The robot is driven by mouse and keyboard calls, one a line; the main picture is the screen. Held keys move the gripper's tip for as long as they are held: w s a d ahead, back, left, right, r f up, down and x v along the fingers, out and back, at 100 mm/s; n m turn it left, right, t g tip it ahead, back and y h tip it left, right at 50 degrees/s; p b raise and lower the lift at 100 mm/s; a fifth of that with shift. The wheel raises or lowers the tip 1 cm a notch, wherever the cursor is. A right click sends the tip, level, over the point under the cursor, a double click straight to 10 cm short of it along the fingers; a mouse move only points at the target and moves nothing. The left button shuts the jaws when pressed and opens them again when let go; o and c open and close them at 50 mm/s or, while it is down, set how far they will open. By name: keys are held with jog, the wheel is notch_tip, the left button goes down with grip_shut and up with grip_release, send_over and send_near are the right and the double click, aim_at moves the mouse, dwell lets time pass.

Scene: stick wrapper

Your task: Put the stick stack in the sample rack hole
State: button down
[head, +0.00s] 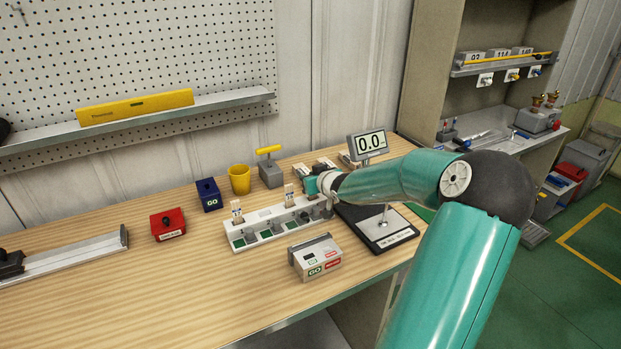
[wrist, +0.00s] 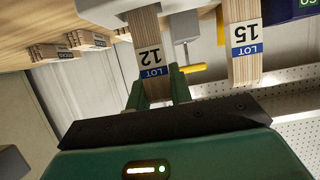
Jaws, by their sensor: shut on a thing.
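The white sample rack (head: 275,226) stands on the wooden bench, with green-marked places along its front. One upright stick stack (head: 237,211) is at its left part and another (head: 289,194) nearer my gripper (head: 313,186). In the wrist view, which is upside down, my gripper (wrist: 158,88) is shut on a wooden stick stack (wrist: 147,28) with a blue-and-white LOT 12 label. Its far end meets the pale rack (wrist: 108,8); I cannot tell how deep it sits. A LOT 15 stack (wrist: 243,65) stands beside it, apart from my fingers.
More stacks (wrist: 83,40) lie behind the rack. A scale display (head: 368,143) reads 0.0 above its dark base (head: 385,236). A grey GO box (head: 316,257) stands in front; a red box (head: 168,224), blue box (head: 208,194) and yellow cup (head: 239,179) stand left.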

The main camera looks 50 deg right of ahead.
jog(key=shift+s, duration=0.1)
jog(key=shift+f, duration=0.15)
jog(key=c, duration=1.3)
grip_release()
jog(key=shift+o, duration=0.2)
jog(key=shift+s+r, duration=0.2)
jog(key=shift+r, duration=0.05)
jog(key=v, duration=1.1)
jog(key=shift+s+a, duration=0.2)
